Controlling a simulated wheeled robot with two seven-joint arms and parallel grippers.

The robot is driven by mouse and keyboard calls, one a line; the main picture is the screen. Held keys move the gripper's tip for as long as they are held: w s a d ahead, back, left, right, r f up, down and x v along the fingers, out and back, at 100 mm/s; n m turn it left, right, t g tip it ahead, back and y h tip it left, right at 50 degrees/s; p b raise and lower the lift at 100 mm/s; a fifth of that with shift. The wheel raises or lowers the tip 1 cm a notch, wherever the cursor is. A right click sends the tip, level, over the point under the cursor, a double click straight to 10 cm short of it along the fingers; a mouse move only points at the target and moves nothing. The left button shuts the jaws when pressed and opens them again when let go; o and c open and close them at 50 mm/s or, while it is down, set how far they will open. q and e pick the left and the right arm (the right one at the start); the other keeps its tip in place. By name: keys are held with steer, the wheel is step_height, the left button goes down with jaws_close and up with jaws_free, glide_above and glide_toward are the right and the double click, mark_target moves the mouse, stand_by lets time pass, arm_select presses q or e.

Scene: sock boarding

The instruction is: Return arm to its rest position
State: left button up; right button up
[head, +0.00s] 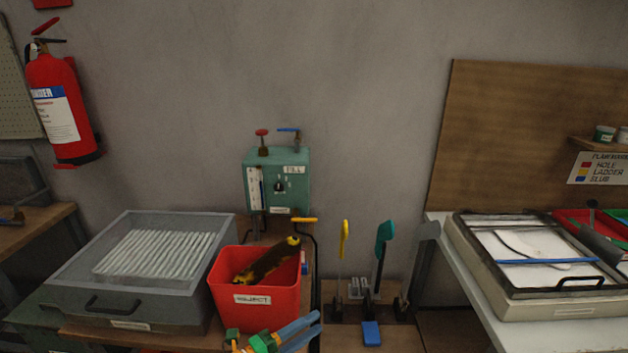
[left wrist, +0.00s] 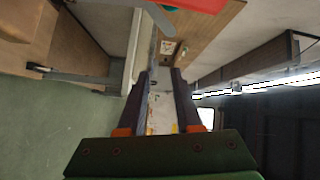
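My left gripper (head: 310,328) shows at the bottom edge of the head view, in front of and below the red REJECT bin. Its green body and two blue fingers point up and to the right. In the left wrist view its two dark fingers (left wrist: 160,82) stand apart with a gap between them, and nothing is seen held. Most of the left arm is out of the head view. My right gripper is not seen in either view.
The red bin (head: 256,314) holds a dark and yellow item (head: 268,261). A grey tray box (head: 75,268) with pale rods stands left of it. A teal FILL cabinet (head: 291,185) stands behind. Upright colored tools (head: 344,240) stand to the right, then a white bench (head: 463,267) with a framed panel.

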arm_select(q)
steer(key=s+a+f+n+y, duration=0.3)
steer(key=a+f+n, duration=0.15)
steer(key=f, duration=0.35)
steer(key=s+a+f+n+y, duration=0.4)
steer(key=f+n, duration=0.2)
steer(key=f, duration=0.1)
steer(key=s+a+f+n+y, duration=0.3)
steer(key=a+f+n, duration=0.15)
steer(key=f, duration=0.35)
steer(key=s+a+f+n+g+y, duration=0.1)
steer(key=s+f+n+g, duration=0.2)
steer(key=s, duration=0.7)
steer(key=s+a+f+n+g+y, duration=0.1)
steer(key=s+f, duration=0.4)
steer(key=s, duration=0.5)
steer(key=s+a+f+n+g+y, duration=0.2)
steer(key=s+g, duration=0.4)
steer(key=s, duration=0.4)
step_height(320, 180, down, 3)
steer(key=a+n, duration=0.1)
steer(key=n, duration=0.1)
steer(key=shift+s+r+n, duration=0.2)
steer(key=shift+s+n, duration=0.1)
steer(key=shift+s, duration=0.1)
